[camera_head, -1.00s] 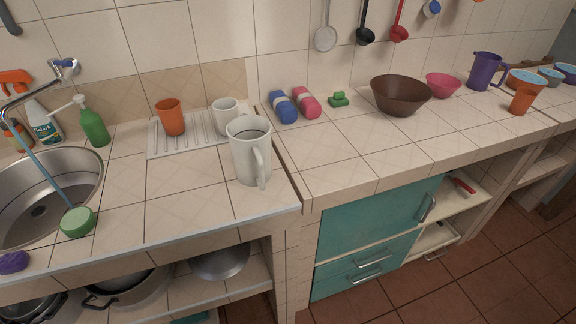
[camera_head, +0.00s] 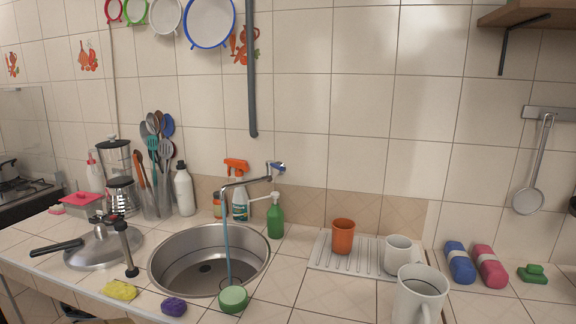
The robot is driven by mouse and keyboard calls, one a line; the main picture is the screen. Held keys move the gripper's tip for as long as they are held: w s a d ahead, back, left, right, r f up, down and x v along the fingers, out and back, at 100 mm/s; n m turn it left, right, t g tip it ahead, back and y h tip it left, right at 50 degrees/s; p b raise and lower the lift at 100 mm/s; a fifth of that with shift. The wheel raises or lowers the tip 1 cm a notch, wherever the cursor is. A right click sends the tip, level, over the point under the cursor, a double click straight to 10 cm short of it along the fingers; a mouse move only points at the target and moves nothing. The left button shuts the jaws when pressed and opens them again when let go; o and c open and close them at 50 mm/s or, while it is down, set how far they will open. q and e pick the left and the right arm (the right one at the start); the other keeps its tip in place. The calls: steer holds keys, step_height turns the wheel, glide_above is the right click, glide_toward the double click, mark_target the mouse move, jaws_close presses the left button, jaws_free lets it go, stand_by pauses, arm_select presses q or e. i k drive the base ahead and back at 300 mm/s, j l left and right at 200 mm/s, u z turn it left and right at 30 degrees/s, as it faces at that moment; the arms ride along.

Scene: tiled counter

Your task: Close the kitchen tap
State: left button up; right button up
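The kitchen tap (camera_head: 236,184) stands on the wall behind the sink, with a thin curved metal spout reaching out over the basin. Its handle (camera_head: 276,168) is at the wall mount and shows a blue part. A blue stream of water (camera_head: 227,240) runs from the spout down into the round steel sink (camera_head: 172,274). Neither of my grippers is in view.
A green soap bottle (camera_head: 275,218) and an orange-topped spray bottle (camera_head: 239,204) stand close below the tap. An orange cup (camera_head: 343,237) stands on the drainboard at right.

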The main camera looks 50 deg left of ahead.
mark_target(269, 163)
steer(key=k+l+u, duration=0.15)
steer(key=u, duration=1.55)
